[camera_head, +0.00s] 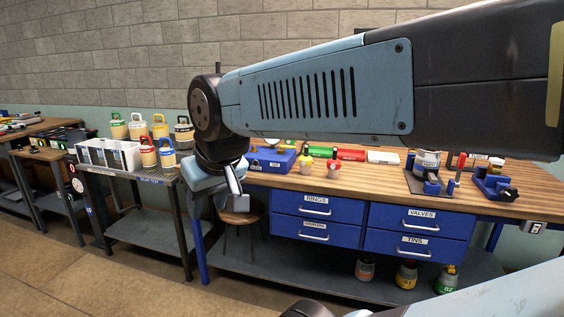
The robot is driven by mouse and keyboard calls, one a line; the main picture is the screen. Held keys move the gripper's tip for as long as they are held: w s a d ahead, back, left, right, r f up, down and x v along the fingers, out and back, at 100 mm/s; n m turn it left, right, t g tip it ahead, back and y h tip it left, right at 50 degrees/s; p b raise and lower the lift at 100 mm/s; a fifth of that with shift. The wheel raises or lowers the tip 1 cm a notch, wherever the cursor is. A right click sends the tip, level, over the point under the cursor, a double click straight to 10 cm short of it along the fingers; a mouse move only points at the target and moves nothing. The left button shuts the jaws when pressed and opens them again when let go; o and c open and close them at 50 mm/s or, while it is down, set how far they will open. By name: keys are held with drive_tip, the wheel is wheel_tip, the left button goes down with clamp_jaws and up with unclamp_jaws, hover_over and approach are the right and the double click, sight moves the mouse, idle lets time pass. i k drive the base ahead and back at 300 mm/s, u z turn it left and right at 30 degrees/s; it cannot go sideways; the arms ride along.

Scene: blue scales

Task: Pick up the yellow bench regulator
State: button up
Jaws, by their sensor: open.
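My gripper (237,201) hangs below my arm's wrist at the left end of the wooden workbench (500,202), pointing down and apart from the things around it. Its jaws are open, with nothing seen between them. A yellow bottle (407,275) also stands on the shelf under the bench. My arm hides part of the bench's back.
Blue drawers (316,206) hang under the bench, with a stool (240,215) to their left. A grey cart (150,178) at the left holds several canisters and a white rack (108,154). Blue vises (493,185) stand at the right. The floor in front is clear.

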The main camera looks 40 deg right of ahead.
sight(306, 161)
drive_tip(key=z, duration=0.45)
drive_tip(key=i, duration=1.55)
drive_tip(key=z, duration=0.5)
